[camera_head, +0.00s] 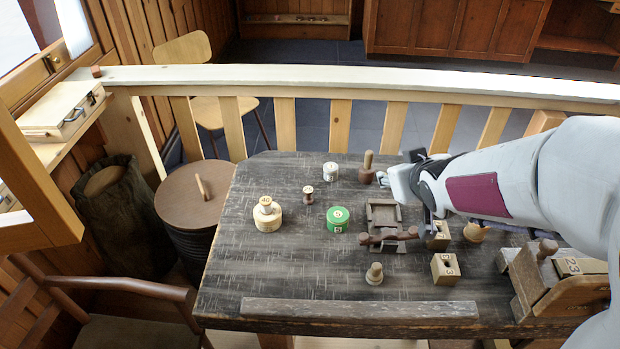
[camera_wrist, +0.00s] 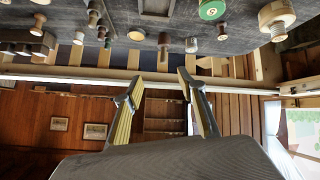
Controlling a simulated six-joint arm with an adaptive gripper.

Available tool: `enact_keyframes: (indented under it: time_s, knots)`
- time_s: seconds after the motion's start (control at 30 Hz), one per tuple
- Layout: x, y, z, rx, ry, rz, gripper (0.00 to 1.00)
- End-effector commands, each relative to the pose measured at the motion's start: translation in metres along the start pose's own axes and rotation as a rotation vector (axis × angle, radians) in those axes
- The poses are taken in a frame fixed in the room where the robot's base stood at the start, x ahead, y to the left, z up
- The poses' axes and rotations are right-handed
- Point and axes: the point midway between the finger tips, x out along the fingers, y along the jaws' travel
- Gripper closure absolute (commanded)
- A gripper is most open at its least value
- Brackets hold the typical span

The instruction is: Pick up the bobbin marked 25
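I cannot read a mark 25 on any bobbin. Several turned pieces stand on the dark table: a pale wide spool with a knob (camera_head: 268,216), a small brown bobbin (camera_head: 308,195), a white cylinder (camera_head: 330,171), a green marked cylinder (camera_head: 338,220) and a pale bobbin (camera_head: 374,274). Another pale turned piece (camera_head: 475,232) is partly hidden by my arm. The green cylinder (camera_wrist: 211,9) and the pale spool (camera_wrist: 276,18) also show in the wrist view. My gripper (camera_wrist: 160,84) is open and empty, above the table's right half.
A dark wooden tray (camera_head: 383,214) with a brown turned bar by it lies mid-table. Pale marked blocks (camera_head: 445,268) stand to the right, with a wooden rack (camera_head: 540,285) at the right edge. A brown handled piece (camera_head: 367,170) stands at the back. The front left is clear.

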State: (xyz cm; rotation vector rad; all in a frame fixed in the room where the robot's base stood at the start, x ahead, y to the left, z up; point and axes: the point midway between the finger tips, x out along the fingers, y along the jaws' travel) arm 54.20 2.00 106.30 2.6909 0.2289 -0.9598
Motion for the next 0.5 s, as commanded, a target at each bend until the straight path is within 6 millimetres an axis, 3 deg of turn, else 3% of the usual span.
enact_keyframes:
  time_s: [0.5]
  knots:
    - [0.092, -0.052, -0.006, -0.078, 0.147, -0.162, 0.60]
